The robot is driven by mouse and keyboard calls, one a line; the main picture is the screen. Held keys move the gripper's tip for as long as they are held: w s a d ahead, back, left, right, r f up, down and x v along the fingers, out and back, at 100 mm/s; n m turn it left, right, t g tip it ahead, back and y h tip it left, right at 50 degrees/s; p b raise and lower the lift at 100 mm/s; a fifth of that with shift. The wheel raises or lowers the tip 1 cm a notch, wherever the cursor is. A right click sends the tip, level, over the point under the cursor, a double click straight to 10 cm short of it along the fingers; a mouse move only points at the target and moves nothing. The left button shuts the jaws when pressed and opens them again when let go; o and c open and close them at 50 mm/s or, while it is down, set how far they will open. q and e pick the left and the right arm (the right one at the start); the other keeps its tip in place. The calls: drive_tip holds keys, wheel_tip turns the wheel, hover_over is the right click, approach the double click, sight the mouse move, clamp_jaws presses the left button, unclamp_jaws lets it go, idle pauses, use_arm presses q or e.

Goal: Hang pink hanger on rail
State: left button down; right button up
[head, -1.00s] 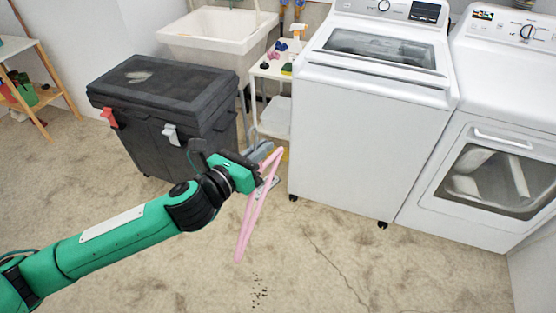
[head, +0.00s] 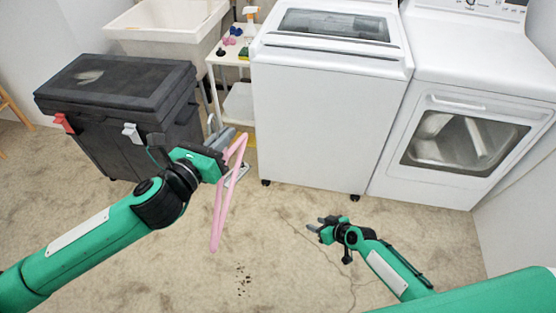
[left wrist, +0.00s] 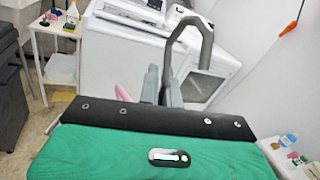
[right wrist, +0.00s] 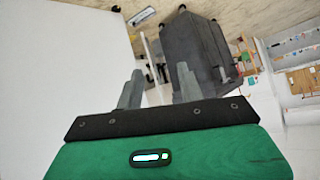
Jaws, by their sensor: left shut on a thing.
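The pink hanger (head: 219,215) hangs tilted from my left gripper (head: 227,165), which is shut on it in front of the black chest. In the left wrist view a bit of its pink body (left wrist: 122,93) shows by the fingers, and a grey curved hook (left wrist: 207,40) rises above them. The fingers hide the rest there. My right gripper (head: 317,227) is low over the floor at the right of the hanger, with its fingers apart. The right wrist view shows these fingers (right wrist: 158,88) spread with nothing between them. I cannot make out a rail in any view.
A black chest (head: 110,80) stands at the left. Behind are a white sink (head: 165,30) and a small white shelf (head: 228,57). A white washer (head: 315,125) and dryer (head: 470,70) line the back and right.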

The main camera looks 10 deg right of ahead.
drive_tip(key=w+a+r+n+y, duration=0.1)
drive_tip(key=a+r+n+y, duration=0.15)
drive_tip(key=r, duration=0.55)
drive_tip(key=w+a+r+n+y, duration=0.1)
drive_tip(key=w+a+r+y, duration=0.15)
drive_tip(key=r, duration=0.55)
drive_tip(key=a+r+n+y, duration=0.1)
drive_tip(key=a+r, duration=0.3)
drive_tip(key=r, duration=0.4)
drive_tip(key=n+g+y, duration=0.3)
drive_tip(key=n+y, duration=0.2)
drive_tip(key=n, duration=0.1)
approach(226, 157)
drive_tip(key=d, duration=0.2)
drive_tip(key=x, duration=1.2)
drive_tip(key=shift+s+a, duration=0.2)
drive_tip(key=shift+a, duration=0.1)
drive_tip(key=shift+c, duration=0.5)
drive_tip(key=c, duration=0.7)
use_arm(q)
drive_tip(key=c, duration=1.5)
unclamp_jaws()
use_arm(e)
drive_tip(key=shift+o, duration=0.2)
